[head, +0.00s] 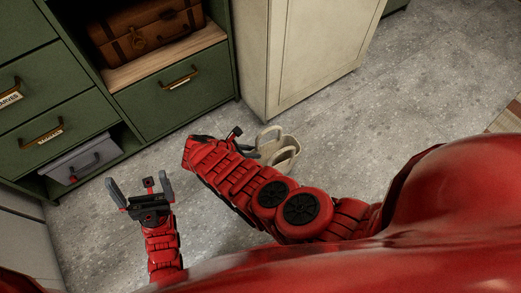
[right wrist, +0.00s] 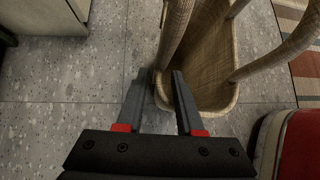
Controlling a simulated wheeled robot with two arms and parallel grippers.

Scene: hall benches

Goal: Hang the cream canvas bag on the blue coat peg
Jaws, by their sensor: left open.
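The cream canvas bag (head: 283,153) stands on the floor in the head view, its handles upright and its lower part partly behind my right arm. In the right wrist view the bag (right wrist: 212,75) looks woven and open-topped. One handle comes down to the tips of my right gripper (right wrist: 163,75). The fingers are close together with the handle at or between their tips; I cannot tell whether they grip it. In the head view my right gripper is mostly hidden beside the bag. My left gripper (head: 142,187) is open and empty over the floor. No blue coat peg is in view.
A green drawer cabinet (head: 180,93) stands at upper left, with a brown suitcase (head: 150,32) and a grey box (head: 82,160) in its openings. A cream cupboard (head: 315,55) stands behind the bag. A striped rug (right wrist: 303,45) lies at right. Grey floor right of the bag is clear.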

